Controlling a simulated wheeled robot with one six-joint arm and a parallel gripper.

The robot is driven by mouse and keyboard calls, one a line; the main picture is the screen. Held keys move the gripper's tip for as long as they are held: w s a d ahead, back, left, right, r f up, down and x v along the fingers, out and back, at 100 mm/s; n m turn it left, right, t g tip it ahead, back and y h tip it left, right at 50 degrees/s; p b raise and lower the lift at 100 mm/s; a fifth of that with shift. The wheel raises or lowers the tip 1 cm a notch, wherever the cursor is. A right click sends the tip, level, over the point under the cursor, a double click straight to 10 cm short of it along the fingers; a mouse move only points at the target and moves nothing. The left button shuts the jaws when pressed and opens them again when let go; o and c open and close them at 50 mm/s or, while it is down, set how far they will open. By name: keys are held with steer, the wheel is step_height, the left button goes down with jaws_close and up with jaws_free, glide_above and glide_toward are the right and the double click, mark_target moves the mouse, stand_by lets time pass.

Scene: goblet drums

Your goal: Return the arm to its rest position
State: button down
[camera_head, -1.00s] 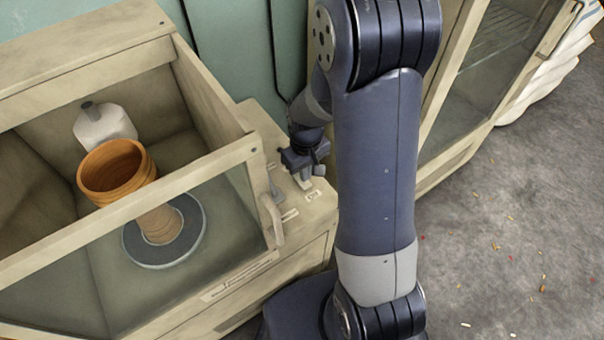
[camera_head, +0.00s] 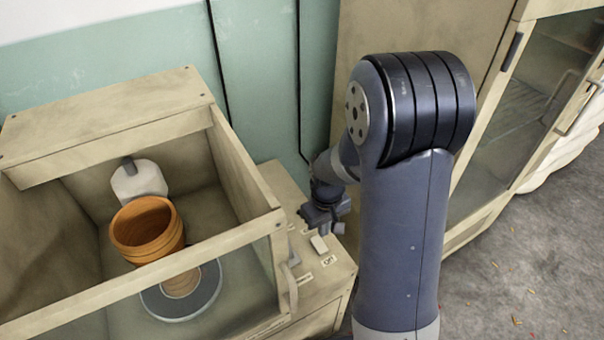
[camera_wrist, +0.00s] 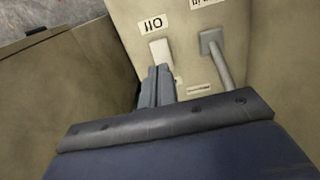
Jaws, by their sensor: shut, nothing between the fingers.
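My gripper (camera_head: 324,222) hangs above the control panel (camera_head: 332,279) on the right side of the wooden cabinet, beside a pale switch (camera_head: 319,244) with an "Off" label. In the wrist view my gripper's fingers (camera_wrist: 157,86) are together, with nothing between them. Their tips are close to the pale switch (camera_wrist: 160,51); I cannot tell whether they touch it. My arm reaches from the lower right, with its large elbow raised above the panel.
The cabinet (camera_head: 232,237) holds an orange-brown goblet drum (camera_head: 147,231) on a round grey disc (camera_head: 204,299), below a whitish fixture (camera_head: 138,182). A grey lever (camera_wrist: 217,62) stands beside the switch.

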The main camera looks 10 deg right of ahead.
mark_target(322, 248)
steer(key=shift+f+b, duration=2.8)
steer(key=shift+f, duration=0.75)
steer(key=shift+r, duration=0.15)
steer(key=shift+r, duration=0.1)
